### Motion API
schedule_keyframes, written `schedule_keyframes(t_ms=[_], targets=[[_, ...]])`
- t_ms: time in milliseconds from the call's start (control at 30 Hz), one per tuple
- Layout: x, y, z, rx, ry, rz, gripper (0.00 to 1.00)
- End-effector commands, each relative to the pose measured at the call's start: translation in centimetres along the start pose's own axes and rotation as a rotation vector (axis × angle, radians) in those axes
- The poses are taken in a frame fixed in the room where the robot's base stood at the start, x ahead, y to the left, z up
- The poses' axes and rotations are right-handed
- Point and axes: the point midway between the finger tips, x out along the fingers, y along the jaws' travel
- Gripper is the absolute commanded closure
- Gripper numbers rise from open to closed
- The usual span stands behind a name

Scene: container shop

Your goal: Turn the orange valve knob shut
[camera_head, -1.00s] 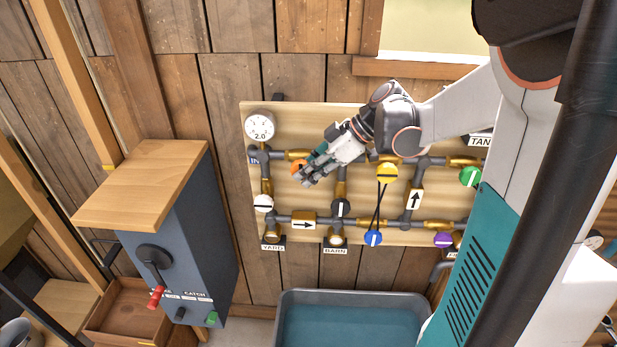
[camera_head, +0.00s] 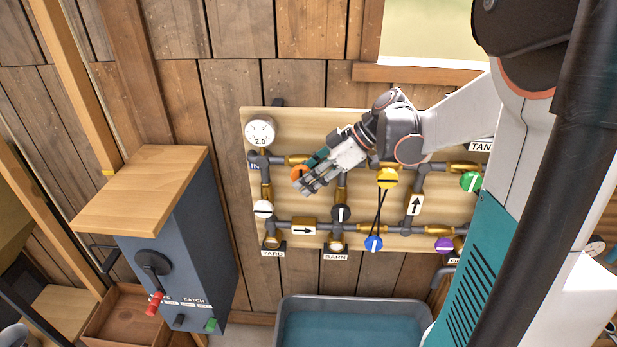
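The orange valve knob (camera_head: 297,173) is on the upper pipe of a wooden board, just right of the IN label. Only its left part shows; my gripper covers the rest. My gripper (camera_head: 306,182) is at the knob, with its fingers pointing down and left over it. One teal-sided finger lies along the knob's upper right and another passes below it. Whether the fingers touch or grip the knob cannot be made out, and the knob's pointer mark is mostly hidden.
The pressure gauge (camera_head: 260,131) sits above left, reading 2.0. Yellow (camera_head: 387,178), white (camera_head: 263,209), black (camera_head: 341,213), blue (camera_head: 373,243), purple (camera_head: 444,245) and green (camera_head: 471,181) knobs are nearby. A grey cabinet (camera_head: 190,240) stands left; a water trough (camera_head: 352,300) lies below.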

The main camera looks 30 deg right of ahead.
Motion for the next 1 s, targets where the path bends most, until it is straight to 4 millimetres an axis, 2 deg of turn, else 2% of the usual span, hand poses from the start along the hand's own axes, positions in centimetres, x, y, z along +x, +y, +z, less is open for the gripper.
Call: schedule_keyframes(t_ms=[167, 600, 800, 1000], targets=[[-1.7, 0.0, 0.1, 0.002, 0.000, 0.002, 0.65], [-10.0, 0.0, 0.1, 0.003, 0.000, 0.002, 0.65], [-11.7, 0.0, 0.1, 0.001, 0.000, 0.001, 0.65], [-12.0, 0.0, 0.0, 0.000, 0.000, 0.000, 0.65]])
